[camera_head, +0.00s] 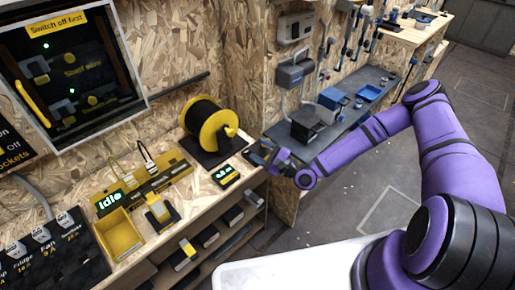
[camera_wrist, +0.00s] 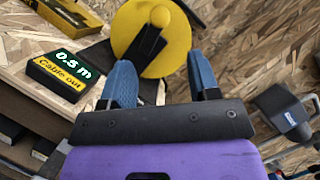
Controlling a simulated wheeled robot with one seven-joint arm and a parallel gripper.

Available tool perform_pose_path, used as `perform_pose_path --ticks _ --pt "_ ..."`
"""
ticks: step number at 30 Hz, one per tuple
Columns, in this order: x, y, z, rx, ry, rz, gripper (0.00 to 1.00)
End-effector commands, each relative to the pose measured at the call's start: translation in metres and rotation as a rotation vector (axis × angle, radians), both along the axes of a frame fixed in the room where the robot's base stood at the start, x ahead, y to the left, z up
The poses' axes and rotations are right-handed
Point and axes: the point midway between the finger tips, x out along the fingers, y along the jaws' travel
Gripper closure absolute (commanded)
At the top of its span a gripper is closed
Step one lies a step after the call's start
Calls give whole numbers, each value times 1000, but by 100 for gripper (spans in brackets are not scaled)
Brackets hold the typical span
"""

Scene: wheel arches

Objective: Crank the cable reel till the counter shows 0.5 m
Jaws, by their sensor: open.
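The cable reel (camera_head: 209,122) stands on the bench, with dark cable between yellow flanges.
Left along the bench are a tool tray (camera_head: 150,185) with an "Idle" display (camera_head: 109,203) and a yellow bin (camera_head: 119,236). A glazed wall cabinet (camera_head: 70,65) hangs above. A grey side bench (camera_head: 340,125) with boxes stands behind my arm. A white surface (camera_head: 290,268) lies in front.

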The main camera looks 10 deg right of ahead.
Motion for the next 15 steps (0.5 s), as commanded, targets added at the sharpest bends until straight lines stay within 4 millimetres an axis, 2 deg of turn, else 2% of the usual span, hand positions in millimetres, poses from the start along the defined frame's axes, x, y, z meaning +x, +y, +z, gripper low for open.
perform_pose_path --ticks 4,7,15 --pt "-5 8 -4 -55 -29 -8 44" --pt "-12 19 -14 -163 -84 -27 44" --pt "-27 38 -36 -625 -385 -125 44"
